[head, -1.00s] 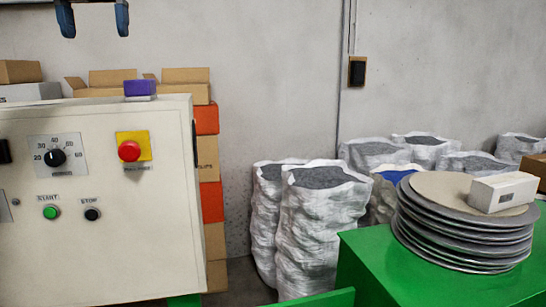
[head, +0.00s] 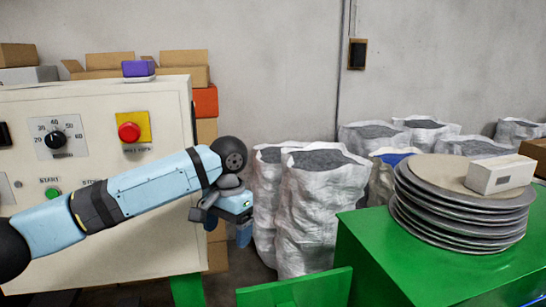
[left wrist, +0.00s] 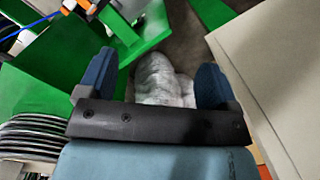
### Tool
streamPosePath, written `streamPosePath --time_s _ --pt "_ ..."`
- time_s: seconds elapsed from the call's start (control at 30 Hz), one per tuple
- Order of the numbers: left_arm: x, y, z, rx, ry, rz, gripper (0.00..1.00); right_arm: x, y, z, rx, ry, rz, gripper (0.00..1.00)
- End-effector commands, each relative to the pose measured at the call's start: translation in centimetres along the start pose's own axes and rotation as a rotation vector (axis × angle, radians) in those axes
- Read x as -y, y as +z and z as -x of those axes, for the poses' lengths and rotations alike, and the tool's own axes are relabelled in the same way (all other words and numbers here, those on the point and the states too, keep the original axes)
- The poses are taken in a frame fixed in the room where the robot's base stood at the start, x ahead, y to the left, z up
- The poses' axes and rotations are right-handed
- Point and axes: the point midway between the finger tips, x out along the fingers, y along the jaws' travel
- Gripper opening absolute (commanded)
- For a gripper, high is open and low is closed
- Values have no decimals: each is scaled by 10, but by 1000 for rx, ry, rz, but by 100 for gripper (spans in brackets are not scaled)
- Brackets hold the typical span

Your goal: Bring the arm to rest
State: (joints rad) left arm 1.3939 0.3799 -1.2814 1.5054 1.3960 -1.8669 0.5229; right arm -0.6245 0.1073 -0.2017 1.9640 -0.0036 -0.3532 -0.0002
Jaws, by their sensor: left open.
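My left arm (head: 150,188) reaches in from the left in the head view, across the front of the control panel. Its gripper (head: 229,228) hangs at the panel's right edge, in front of the white sacks. In the left wrist view its two blue fingers (left wrist: 156,80) stand wide apart with nothing between them. A thin blue cable (left wrist: 38,25) shows at the upper left of the left wrist view, away from the fingers. My right gripper is not in view.
The cream control panel (head: 150,240) with a red button (head: 129,132) is close behind my left arm. White sacks (head: 318,215) stand beyond the gripper. A green bench (head: 385,260) carries stacked grey discs (head: 455,220) and a white box (head: 499,175).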

Motion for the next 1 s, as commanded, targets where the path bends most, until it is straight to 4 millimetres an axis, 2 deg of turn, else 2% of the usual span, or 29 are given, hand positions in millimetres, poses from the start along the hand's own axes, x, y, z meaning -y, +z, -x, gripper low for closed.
streamPosePath --time_s 0.03,0.2,0.4,0.5,0.6,0.77,1.0 --pt "-19 4 -26 -10 30 -45 85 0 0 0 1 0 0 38" --pt "-69 17 -84 -90 112 -152 85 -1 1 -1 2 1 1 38" --pt "-114 43 -134 -209 211 -207 85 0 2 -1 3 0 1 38" --pt "-129 59 -154 -271 255 -202 85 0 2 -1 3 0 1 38" --pt "-139 76 -172 -331 289 -179 85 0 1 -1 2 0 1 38" --pt "-143 110 -199 -414 319 -103 85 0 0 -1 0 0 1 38" --pt "-127 179 -238 -485 285 72 85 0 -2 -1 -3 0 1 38"
